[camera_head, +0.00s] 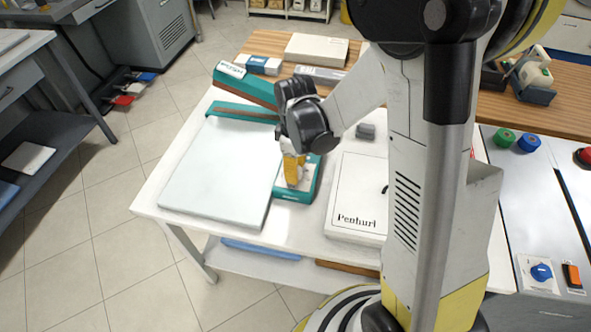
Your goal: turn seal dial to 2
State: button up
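A teal-and-white machine on the white table has a raised teal arm (245,85) and a pale flat plate (222,165). A teal-edged control panel (310,187) with a light face sits at the right of the plate. My gripper (293,180) points down over this panel, with its yellow end close to the face or touching it; I cannot tell which. The seal dial is not clearly seen; my gripper covers part of the panel. The fingers are too small and overlapped to show whether they are open or shut.
A white box marked "Penhuri" (358,195) lies right of the panel, partly behind my arm. A small grey block (366,131) lies behind it. A grey counter at right carries a blue knob (541,272) and an orange switch (572,275).

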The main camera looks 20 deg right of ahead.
jog(key=o, duration=1.2)
jog(key=shift+o, duration=0.2)
notch_tip(320, 180, up, 12)
jog(key=s+r+m+t, duration=0.6)
jog(key=s+m, duration=0.4)
jog(key=s, duration=0.2)
jog(key=shift+r+t, duration=0.4)
jog(key=shift+t, duration=0.2)
